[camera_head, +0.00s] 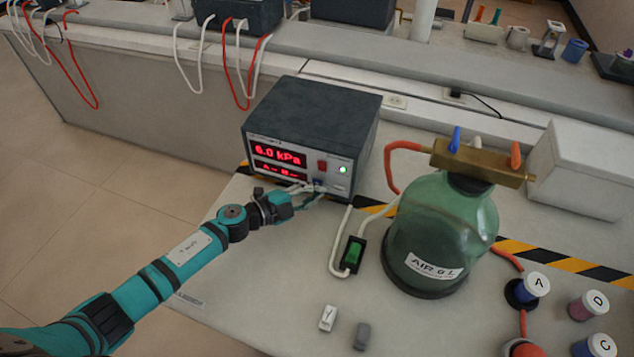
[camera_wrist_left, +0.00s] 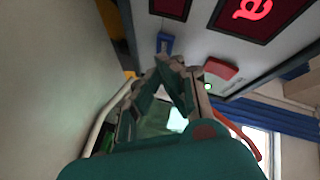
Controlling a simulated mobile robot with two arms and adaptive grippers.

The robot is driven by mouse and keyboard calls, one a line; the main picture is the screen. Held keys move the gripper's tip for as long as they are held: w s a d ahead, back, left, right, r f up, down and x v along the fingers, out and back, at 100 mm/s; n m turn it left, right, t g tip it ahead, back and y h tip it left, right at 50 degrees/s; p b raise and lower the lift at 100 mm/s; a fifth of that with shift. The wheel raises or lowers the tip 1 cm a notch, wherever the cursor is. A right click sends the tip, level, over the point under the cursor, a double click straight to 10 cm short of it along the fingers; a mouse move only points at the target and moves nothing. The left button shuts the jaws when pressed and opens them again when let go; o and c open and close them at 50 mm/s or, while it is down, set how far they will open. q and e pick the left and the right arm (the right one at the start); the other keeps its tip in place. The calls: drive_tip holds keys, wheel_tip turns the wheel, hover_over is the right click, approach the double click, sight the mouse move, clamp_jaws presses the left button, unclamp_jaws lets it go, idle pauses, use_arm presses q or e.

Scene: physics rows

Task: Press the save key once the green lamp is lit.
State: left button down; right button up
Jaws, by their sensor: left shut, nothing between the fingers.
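The dark box meter (camera_head: 318,110) stands on the bench with red digits reading 6.0 kPa. Its small round lamp (camera_head: 342,170) glows green. A red key (camera_head: 322,166) sits beside the display, and a blue key (camera_head: 318,184) sits below it; I cannot read which is marked save. My left gripper (camera_head: 312,190) is shut and empty, its tips at the lower front of the meter by the blue key. In the left wrist view the closed tips (camera_wrist_left: 170,62) lie just beside the blue key (camera_wrist_left: 165,43); contact cannot be told. My right gripper is out of view.
A green glass bottle (camera_head: 440,235) with a brass valve bar (camera_head: 480,163) stands right of the meter. A green rocker switch (camera_head: 353,254) lies on its cable in front. Lettered round knobs (camera_head: 587,305) are at the lower right. A white box (camera_head: 585,165) stands behind.

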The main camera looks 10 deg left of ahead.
use_arm(q)
drive_tip(key=shift+w, duration=0.15)
drive_tip(key=shift+w, duration=0.2)
idle(0.4)
drive_tip(key=shift+w+d, duration=0.1)
drive_tip(key=shift+w, duration=0.3)
idle(0.8)
drive_tip(key=shift+s, duration=0.1)
drive_tip(key=shift+s+a+p, duration=0.2)
drive_tip(key=shift+s+p, duration=0.1)
drive_tip(key=shift+s, duration=0.55)
drive_tip(key=shift+f, duration=0.1)
drive_tip(key=shift+s, duration=0.35)
drive_tip(key=shift+s+a+p, duration=0.25)
drive_tip(key=shift+s+p, duration=0.2)
drive_tip(key=shift+s, duration=0.6)
drive_tip(key=shift+s+a+p, duration=0.2)
drive_tip(key=shift+s+p, duration=0.2)
drive_tip(key=shift+s, duration=0.65)
drive_tip(key=shift+a, duration=0.1)
